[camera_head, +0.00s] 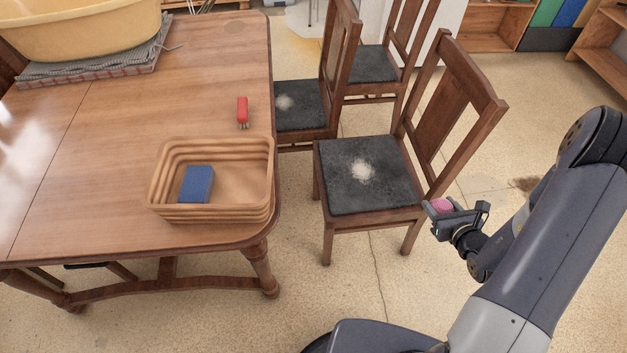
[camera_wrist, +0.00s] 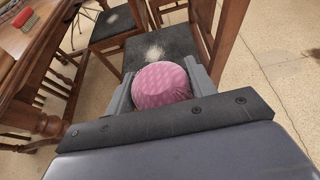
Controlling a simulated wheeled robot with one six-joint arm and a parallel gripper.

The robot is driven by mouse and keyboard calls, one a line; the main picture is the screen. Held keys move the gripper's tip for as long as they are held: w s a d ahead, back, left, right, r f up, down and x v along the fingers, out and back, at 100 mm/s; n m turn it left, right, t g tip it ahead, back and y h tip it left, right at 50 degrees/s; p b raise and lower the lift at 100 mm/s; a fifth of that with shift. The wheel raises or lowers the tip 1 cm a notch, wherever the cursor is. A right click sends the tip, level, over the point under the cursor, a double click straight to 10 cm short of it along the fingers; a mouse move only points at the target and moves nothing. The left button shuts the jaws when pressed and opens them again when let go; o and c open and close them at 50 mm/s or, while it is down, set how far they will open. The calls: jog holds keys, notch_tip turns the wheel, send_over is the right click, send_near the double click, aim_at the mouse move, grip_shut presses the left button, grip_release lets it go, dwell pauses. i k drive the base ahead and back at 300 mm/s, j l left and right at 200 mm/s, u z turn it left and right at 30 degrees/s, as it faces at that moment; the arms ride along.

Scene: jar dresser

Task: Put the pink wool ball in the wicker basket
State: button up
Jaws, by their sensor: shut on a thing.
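The pink wool ball (camera_wrist: 161,84) is held between the two fingers of my gripper (camera_wrist: 160,78) in the wrist view. In the head view the pink ball (camera_head: 441,205) shows small between the jaws of my gripper (camera_head: 455,212), at the right, in front of the nearest chair. The wicker basket (camera_head: 212,214) stands on the near right corner of the wooden table, to the left of my gripper and well apart from it. A blue block (camera_head: 197,184) lies inside the basket.
A dark-seated chair (camera_head: 370,190) stands between my gripper and the table (camera_head: 100,130). More chairs (camera_head: 300,100) stand behind it. A red brush-like object (camera_head: 242,112) lies behind the basket. A yellow tub (camera_head: 80,30) sits on a folded cloth (camera_head: 100,72) at the far left.

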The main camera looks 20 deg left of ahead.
aim_at(253, 191)
jog(key=k+j+u, duration=0.1)
jog(key=j, duration=0.25)
jog(key=k+j+u, duration=0.1)
jog(key=k+j, duration=0.15)
jog(key=k+j+u, duration=0.1)
jog(key=j, duration=0.4)
jog(key=k+j+u, duration=0.1)
jog(key=k+j, duration=0.15)
jog(key=j, duration=0.15)
jog(key=k+j+u, duration=0.1)
jog(key=j, duration=0.3)
jog(key=k+j+u, duration=0.1)
jog(key=j, duration=0.3)
jog(key=k+j+u, duration=0.1)
jog(key=j, duration=0.35)
jog(key=k, duration=0.05)
